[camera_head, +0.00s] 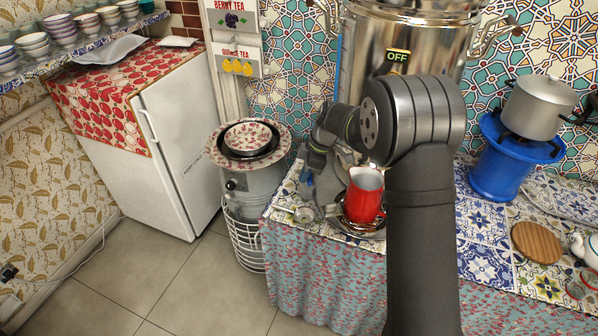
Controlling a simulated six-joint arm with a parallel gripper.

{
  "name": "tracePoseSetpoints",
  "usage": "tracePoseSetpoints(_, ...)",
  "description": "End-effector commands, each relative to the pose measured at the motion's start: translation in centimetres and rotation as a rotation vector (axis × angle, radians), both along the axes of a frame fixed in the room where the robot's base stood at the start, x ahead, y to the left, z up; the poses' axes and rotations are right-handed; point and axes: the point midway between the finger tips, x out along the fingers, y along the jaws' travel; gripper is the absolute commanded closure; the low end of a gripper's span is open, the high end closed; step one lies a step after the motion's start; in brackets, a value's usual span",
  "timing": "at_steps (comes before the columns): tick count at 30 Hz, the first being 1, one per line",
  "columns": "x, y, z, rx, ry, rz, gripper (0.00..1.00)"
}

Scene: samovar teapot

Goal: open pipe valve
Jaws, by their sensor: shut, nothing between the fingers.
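The large shiny metal samovar (372,45) stands at the back centre, with a sign reading OFF (397,56) on its front. My arm crosses in front of its lower part, and I cannot make out a pipe valve. A red pitcher (364,196) stands upright on a metal tray (366,233) below the samovar. My gripper (325,192) points down just left of the pitcher, small and partly lost among grey shapes. Its fingers are shut with nothing held. I cannot tell whether it touches anything.
A blue burner (511,155) with a pot (540,106) stands right. A round wooden board (537,242) lies near the front right edge. Tiled counter (483,262) is clear between them.

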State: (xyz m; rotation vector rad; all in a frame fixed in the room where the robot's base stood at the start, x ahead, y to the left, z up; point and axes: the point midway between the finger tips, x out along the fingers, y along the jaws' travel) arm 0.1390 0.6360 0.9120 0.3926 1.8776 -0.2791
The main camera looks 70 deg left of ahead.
Motion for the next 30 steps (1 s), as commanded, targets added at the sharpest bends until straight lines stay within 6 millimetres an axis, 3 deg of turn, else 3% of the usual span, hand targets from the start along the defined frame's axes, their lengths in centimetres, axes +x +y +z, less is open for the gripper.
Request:
tracePoseSetpoints(15, 2.3, -1.1, 0.0, 0.0, -0.001, 0.362, 1.0)
tracePoseSetpoints(30, 2.7, -1.2, 0.0, 0.001, -0.001, 0.444, 1.0)
